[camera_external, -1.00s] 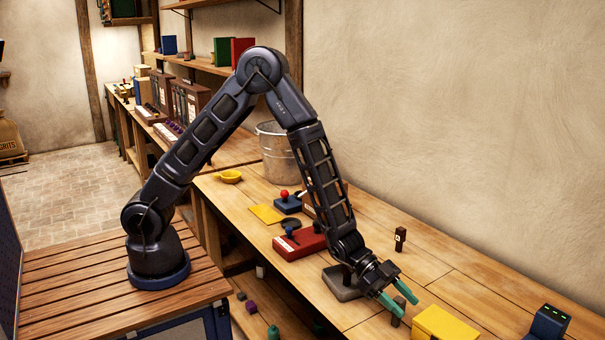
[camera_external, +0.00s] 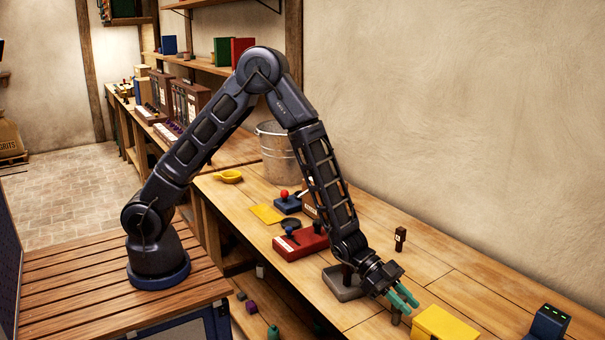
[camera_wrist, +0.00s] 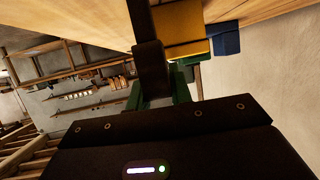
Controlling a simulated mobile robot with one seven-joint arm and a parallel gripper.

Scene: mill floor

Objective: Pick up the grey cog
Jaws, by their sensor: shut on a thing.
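My gripper (camera_external: 403,301) is low over the front right of the bench, its green fingers closed on a dark grey-brown upright piece (camera_external: 396,316). In the wrist view the same dark piece (camera_wrist: 150,65) stands between the green fingers. No teeth show on it, so I cannot tell whether it is the grey cog. A flat dark grey round thing (camera_external: 291,223) lies farther back on the bench, behind the red box; its rim is too small to make out.
A yellow box (camera_external: 443,325) stands close to the right of my gripper, with a blue device (camera_external: 548,323) beyond. A grey base (camera_external: 343,287) is to the left. A red box (camera_external: 299,244) and a small dark block (camera_external: 400,238) stand behind. The bench at back right is clear.

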